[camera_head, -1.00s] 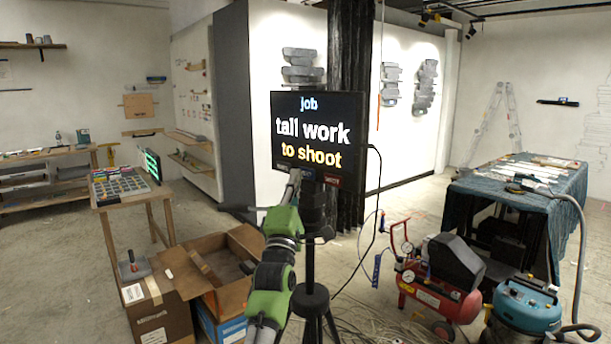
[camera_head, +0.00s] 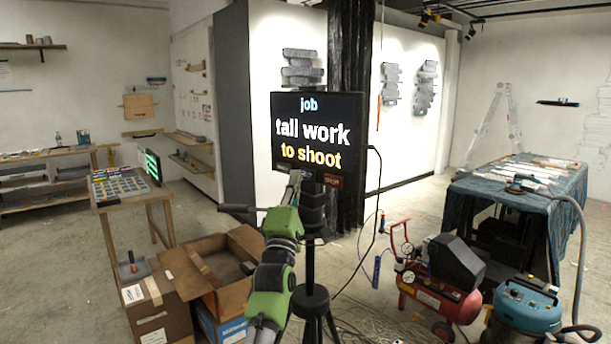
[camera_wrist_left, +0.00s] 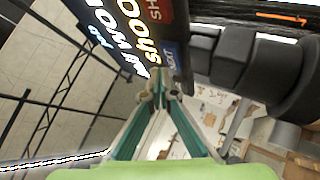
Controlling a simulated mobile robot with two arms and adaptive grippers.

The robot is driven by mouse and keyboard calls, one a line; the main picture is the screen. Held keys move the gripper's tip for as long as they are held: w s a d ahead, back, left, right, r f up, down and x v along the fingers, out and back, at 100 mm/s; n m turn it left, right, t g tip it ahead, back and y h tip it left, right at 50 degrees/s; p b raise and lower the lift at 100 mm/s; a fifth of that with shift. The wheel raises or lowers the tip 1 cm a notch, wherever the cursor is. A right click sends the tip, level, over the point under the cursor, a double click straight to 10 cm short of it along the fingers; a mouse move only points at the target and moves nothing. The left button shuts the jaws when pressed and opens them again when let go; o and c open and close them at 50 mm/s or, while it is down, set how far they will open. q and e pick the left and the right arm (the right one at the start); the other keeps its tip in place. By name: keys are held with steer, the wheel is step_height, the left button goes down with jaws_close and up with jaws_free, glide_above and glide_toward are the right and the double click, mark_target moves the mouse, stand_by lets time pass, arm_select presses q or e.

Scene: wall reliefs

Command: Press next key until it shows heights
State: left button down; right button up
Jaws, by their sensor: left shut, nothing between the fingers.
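A black screen (camera_head: 318,133) on a black stand shows "job", "tall work" and "to shoot". Small keys sit along its lower edge. A red key (camera_head: 331,180) is at the right end, and the blue next key (camera_wrist_left: 171,56) shows in the left wrist view. My left gripper (camera_head: 294,178) is shut and empty, at the screen's lower edge. In the left wrist view its fingertips (camera_wrist_left: 160,90) are close to the next key; I cannot tell whether they touch it. In the head view the gripper area hides most of the keys. My right gripper is not in view.
A red compressor (camera_head: 437,298) and a blue vacuum (camera_head: 527,306) stand at right. Grey reliefs (camera_head: 425,87) hang on the white wall. Cables lie around the stand.

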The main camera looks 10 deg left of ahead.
arm_select(q)
steer(key=shift+w, duration=0.1)
steer(key=shift+w+d, duration=0.25)
steer(key=shift+w, duration=0.05)
steer(key=shift+w+d+b, duration=0.2)
steer(key=shift+w+b, duration=0.15)
steer(key=shift+b, duration=0.25)
stand_by(0.6)
stand_by(0.3)
steer(key=shift+s+a+p, duration=0.4)
steer(key=shift+s, duration=0.35)
steer(key=s, duration=0.1)
steer(key=s+a+p, duration=0.1)
steer(key=s, duration=0.1)
steer(key=s+a, duration=0.1)
steer(key=shift+s+a+p, duration=0.15)
steer(key=shift+a+p, duration=0.1)
steer(key=shift+p, duration=0.15)
